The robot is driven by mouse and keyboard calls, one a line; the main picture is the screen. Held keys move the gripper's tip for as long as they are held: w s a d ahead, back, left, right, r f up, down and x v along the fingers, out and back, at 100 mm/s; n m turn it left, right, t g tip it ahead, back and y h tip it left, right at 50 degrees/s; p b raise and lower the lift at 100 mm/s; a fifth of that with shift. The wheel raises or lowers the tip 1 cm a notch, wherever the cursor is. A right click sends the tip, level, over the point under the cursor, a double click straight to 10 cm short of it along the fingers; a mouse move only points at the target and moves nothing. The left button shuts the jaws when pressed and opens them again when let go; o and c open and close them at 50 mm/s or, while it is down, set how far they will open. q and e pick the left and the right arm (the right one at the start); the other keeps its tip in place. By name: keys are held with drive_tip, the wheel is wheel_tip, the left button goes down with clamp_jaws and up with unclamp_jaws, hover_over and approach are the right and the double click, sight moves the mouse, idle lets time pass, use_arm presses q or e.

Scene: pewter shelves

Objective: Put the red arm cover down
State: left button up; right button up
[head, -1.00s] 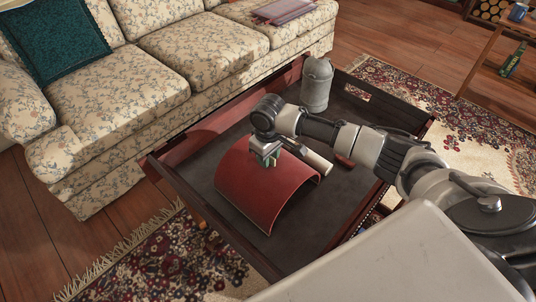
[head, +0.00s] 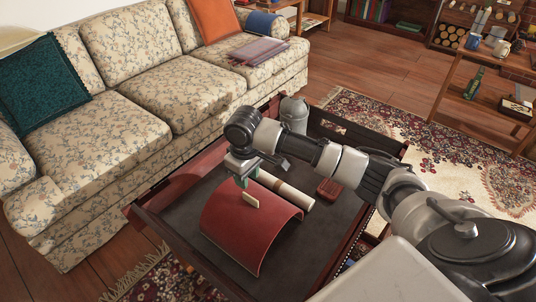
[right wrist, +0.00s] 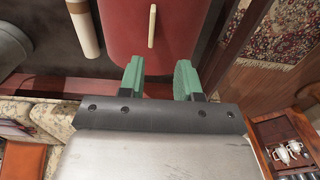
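The red arm cover (head: 250,228), a curved shell with a small cream handle (head: 251,199), rests arched side up on the dark floor of a wooden tray table (head: 338,210). My right gripper (head: 243,178) is just above and behind the handle, apart from it. In the right wrist view its green fingers (right wrist: 160,80) are spread with nothing between them. The cover (right wrist: 178,35) and its handle (right wrist: 152,25) lie beyond the fingertips there. My left gripper is not in view.
A cream roll (head: 285,190), a reddish-brown block (head: 328,188) and a grey canister (head: 294,115) are also in the tray, which has raised walls. A floral sofa (head: 150,120) runs along its left. A wooden shelf (head: 480,100) stands at the right.

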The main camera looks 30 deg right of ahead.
drive_tip(key=shift+n+t+y, duration=0.4)
drive_tip(key=shift+t+y, duration=0.1)
drive_tip(key=shift+y, duration=0.3)
drive_tip(key=s+a+f, duration=0.2)
drive_tip(key=f, duration=0.1)
drive_tip(key=s+a+f, duration=0.2)
drive_tip(key=f, duration=0.1)
drive_tip(key=s+a+f, duration=0.2)
drive_tip(key=a+f, duration=0.1)
drive_tip(key=shift+s+f, duration=0.2)
drive_tip(key=shift+s, duration=0.05)
drive_tip(key=s+d+f+m, duration=0.1)
drive_tip(key=s+f, duration=0.2)
drive_tip(key=s, duration=0.3)
drive_tip(key=s+d+f+m+t+h, duration=0.1)
drive_tip(key=s+f, duration=0.2)
drive_tip(key=s, duration=0.3)
drive_tip(key=s+d+f, duration=0.1)
drive_tip(key=s+f, duration=0.2)
drive_tip(key=s, duration=0.3)
drive_tip(key=shift+s+f+m+t+h, duration=0.25)
drive_tip(key=shift+s+m+t+h, duration=0.05)
drive_tip(key=shift+s+m+t, duration=0.1)
drive_tip(key=shift+a, duration=0.1)
